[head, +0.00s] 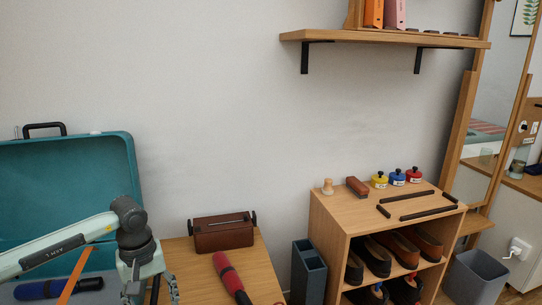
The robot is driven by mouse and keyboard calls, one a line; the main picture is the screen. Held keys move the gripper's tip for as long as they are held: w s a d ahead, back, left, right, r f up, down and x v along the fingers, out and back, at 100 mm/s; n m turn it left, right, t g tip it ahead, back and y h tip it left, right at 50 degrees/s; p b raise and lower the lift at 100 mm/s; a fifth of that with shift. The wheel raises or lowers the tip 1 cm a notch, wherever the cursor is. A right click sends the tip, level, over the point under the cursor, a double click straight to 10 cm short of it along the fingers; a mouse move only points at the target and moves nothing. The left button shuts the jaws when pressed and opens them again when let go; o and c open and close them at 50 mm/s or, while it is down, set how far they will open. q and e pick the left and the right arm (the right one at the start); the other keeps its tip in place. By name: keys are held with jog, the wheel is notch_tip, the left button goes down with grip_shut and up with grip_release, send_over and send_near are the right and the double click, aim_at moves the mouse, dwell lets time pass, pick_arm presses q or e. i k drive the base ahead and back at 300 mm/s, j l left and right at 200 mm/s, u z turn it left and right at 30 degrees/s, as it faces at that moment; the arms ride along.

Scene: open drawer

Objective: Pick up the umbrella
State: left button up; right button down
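A red and black rolled object (230,277), which looks like a folded umbrella, lies on the small wooden table. A similar dark blue one (58,287) lies in the open teal suitcase (75,180) at the left. My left gripper (152,293) points down at the bottom of the view, between the suitcase and the red object, apart from the red one. Its fingertips are partly cut off by the lower edge, so its opening is unclear. My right gripper is not in view.
A brown box (222,234) stands on the table (262,268) behind the red object. To the right are a dark blue bin (308,272), a shoe rack (330,222) with shoes and small items, and a grey bin (476,278). A shelf (390,37) hangs above.

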aim_at(233, 283)
jog(key=k+j, duration=0.9)
jog(key=k, duration=0.05)
